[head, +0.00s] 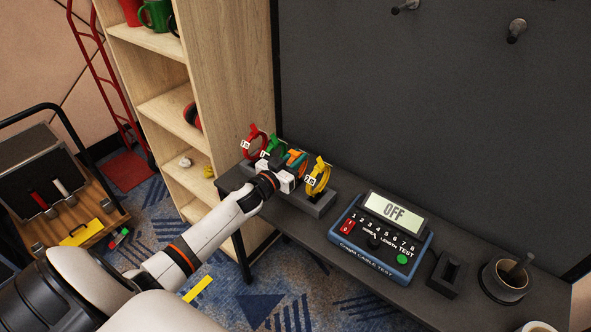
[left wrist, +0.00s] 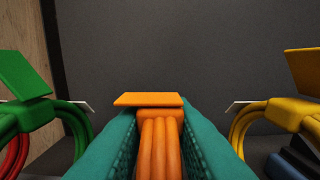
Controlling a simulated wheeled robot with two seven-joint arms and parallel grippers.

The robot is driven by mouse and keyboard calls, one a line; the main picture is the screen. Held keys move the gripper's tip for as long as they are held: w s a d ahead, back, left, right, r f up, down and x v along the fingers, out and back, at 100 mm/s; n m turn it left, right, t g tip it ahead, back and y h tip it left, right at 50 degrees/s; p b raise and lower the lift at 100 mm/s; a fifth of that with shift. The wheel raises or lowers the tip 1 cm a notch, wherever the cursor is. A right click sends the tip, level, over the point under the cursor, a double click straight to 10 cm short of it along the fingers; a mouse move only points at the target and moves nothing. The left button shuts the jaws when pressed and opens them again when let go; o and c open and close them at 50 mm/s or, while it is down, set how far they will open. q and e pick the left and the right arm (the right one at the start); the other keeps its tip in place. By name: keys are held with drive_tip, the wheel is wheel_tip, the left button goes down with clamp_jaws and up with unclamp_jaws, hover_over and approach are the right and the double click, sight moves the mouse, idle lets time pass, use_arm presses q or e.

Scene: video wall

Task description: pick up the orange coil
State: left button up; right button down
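The orange coil (left wrist: 159,150) stands upright in the middle of the left wrist view, with a flat orange tag on top. My left gripper (left wrist: 160,135) has one teal finger on each side of it. The pads come close to the coil's sides, but whether they press on it cannot be told. In the head view the orange coil (head: 296,158) shows between the teal fingers of my left gripper (head: 289,163), over the rack on the dark table. The coil's lower part is hidden. My right gripper is not in view.
A green coil (head: 274,144) and a red coil (head: 255,143) stand to the left, and a yellow coil (head: 319,176) closely to the right. A cable tester (head: 380,238) reading OFF and a dark cup (head: 503,281) stand further right. A wooden shelf (head: 232,75) rises at the left.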

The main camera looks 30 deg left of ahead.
use_arm(q)
clamp_jaws()
drive_tip(key=shift+r, duration=0.1)
